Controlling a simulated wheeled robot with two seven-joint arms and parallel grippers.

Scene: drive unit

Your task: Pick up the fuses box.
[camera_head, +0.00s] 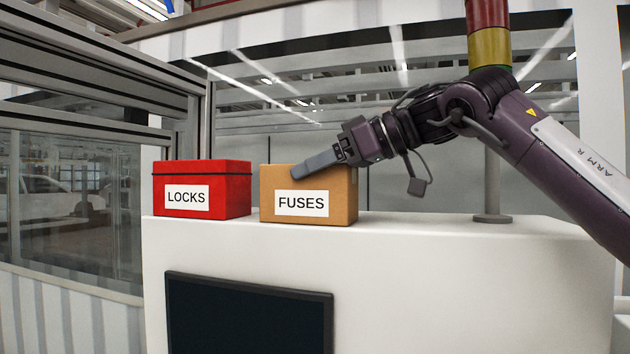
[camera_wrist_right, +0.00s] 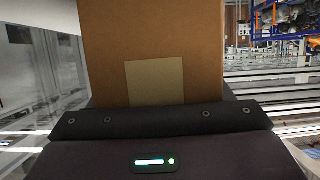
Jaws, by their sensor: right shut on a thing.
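The fuses box (camera_head: 315,208) is a brown cardboard box with a white label reading FUSES. It sits upright on top of the white cabinet in the head view. My right gripper (camera_head: 302,171) reaches in from the right and is shut on the box at its upper part. In the right wrist view the brown box (camera_wrist_right: 150,50) fills the middle, just beyond the gripper's dark edge, with a paler square patch on its face. The far finger is hidden. My left gripper is not in view.
A red box (camera_head: 232,190) labelled LOCKS stands just left of the fuses box with a small gap. The white cabinet (camera_head: 400,270) has a dark screen (camera_head: 248,315) on its front. A signal-light pole (camera_head: 492,170) stands on the cabinet at right, behind my right arm.

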